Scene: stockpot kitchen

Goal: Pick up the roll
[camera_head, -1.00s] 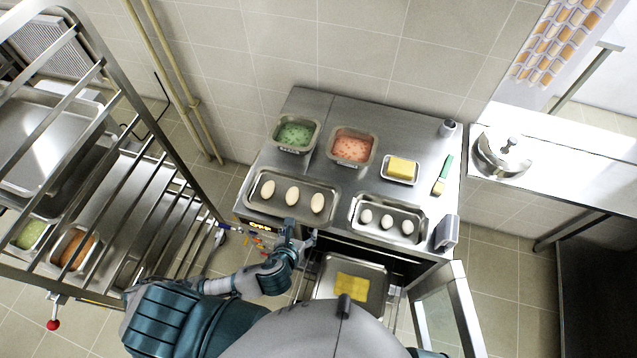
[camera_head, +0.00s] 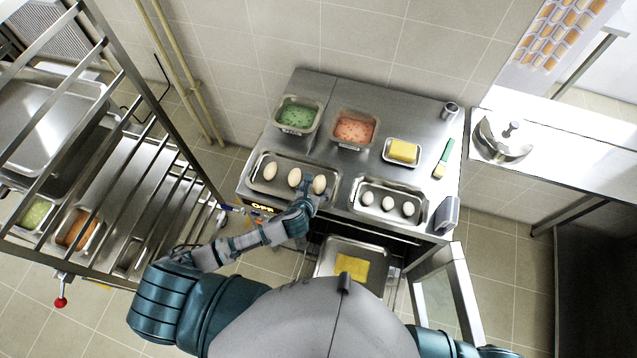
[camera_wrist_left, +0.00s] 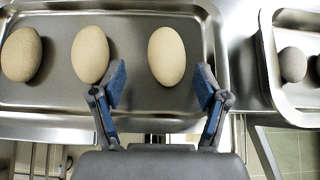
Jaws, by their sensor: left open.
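Three pale oval rolls lie in a row in a metal tray (camera_head: 256,184) on the steel counter. The right-hand roll (camera_head: 319,184) is nearest my left gripper (camera_head: 312,184). In the left wrist view, that roll (camera_wrist_left: 166,56) sits between and just beyond the two open blue-padded fingers of my left gripper (camera_wrist_left: 160,84). The middle roll (camera_wrist_left: 90,55) is just left of the left finger, and the left roll (camera_wrist_left: 21,54) is farther off. Nothing is held. My right gripper is not clearly in view.
A second tray (camera_head: 358,201) with three smaller, whiter pieces is to the right. Green (camera_head: 298,113) and red (camera_head: 354,127) food pans, a butter dish (camera_head: 402,152) and a brush (camera_head: 444,158) stand behind. An open oven with a tray (camera_head: 352,266) lies below the counter front.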

